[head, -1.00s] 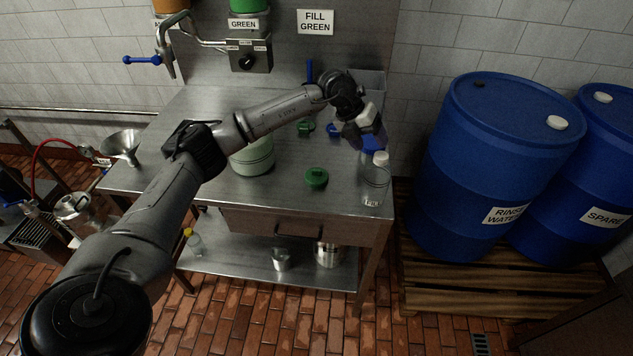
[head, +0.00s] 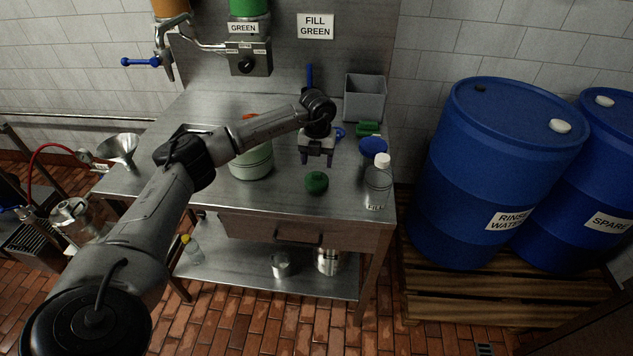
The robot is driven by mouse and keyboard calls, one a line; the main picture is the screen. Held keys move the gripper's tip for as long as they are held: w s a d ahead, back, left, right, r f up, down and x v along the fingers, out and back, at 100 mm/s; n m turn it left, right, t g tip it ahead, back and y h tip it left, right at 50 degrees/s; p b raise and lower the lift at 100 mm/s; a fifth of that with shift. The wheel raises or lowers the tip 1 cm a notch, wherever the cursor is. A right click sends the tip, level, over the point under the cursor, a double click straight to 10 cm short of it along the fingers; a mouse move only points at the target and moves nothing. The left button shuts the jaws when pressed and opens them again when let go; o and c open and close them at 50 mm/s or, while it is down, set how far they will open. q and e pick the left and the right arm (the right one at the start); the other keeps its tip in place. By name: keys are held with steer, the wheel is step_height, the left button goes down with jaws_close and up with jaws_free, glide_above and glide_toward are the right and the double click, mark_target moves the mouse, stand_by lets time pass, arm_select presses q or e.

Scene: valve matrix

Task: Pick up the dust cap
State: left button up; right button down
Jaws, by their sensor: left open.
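A round green cap (head: 316,182), which looks like the dust cap, lies on the steel bench top near its front edge. My left gripper (head: 317,160) is above and just behind it, fingers pointing down, open and empty. A small gap shows between the fingertips and the cap. My right gripper is not in view.
A clear bottle with a white lid (head: 378,185) and a blue round item (head: 372,147) stand to the right of the cap. A pale green canister (head: 252,162) stands to the left. A grey bin (head: 365,98) and a green item (head: 367,128) are behind.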

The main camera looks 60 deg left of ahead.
mark_target(318, 179)
arm_select(q)
steer(key=shift+a+f+b, duration=0.15)
steer(key=shift+f+b, duration=0.5)
steer(key=shift+f, duration=2.3)
steer(key=shift+r, duration=0.1)
steer(key=c, duration=1)
